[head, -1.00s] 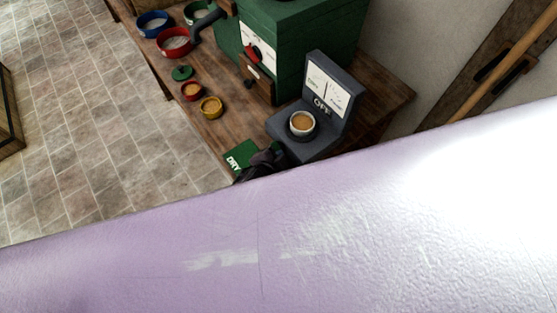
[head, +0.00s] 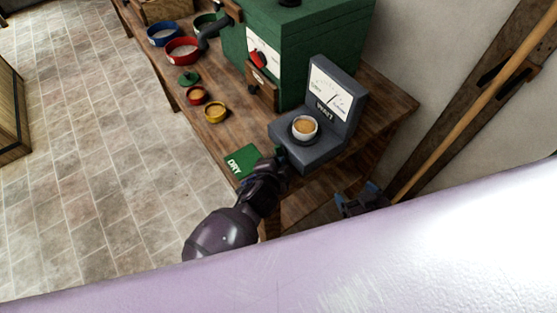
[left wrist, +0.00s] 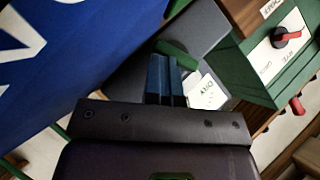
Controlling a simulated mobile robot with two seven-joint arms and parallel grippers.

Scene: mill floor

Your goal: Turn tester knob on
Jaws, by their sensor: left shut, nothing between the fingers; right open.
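The tester (head: 318,152) is a dark grey L-shaped unit at the table's near right corner, with a cup of brown grain (head: 304,126) on its base. Its upright panel has a white dial, and the display (head: 325,109) appears to read "WAIT". My left gripper (head: 281,160) is at the tester's front left side. In the left wrist view its blue fingers (left wrist: 164,72) are shut and empty, with tips right by a green knob-like part (left wrist: 178,50) on the grey tester (left wrist: 125,72); contact is unclear. My right gripper (head: 360,200) is open, low right of the tester.
A green "DRY" mat (head: 240,161) lies beside my left gripper. A green mill (head: 325,45) with a red knob (head: 257,59) stands behind. A wooden pole (head: 480,105) leans at right. A blue lettered surface (left wrist: 65,50) fills the wrist view's left.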

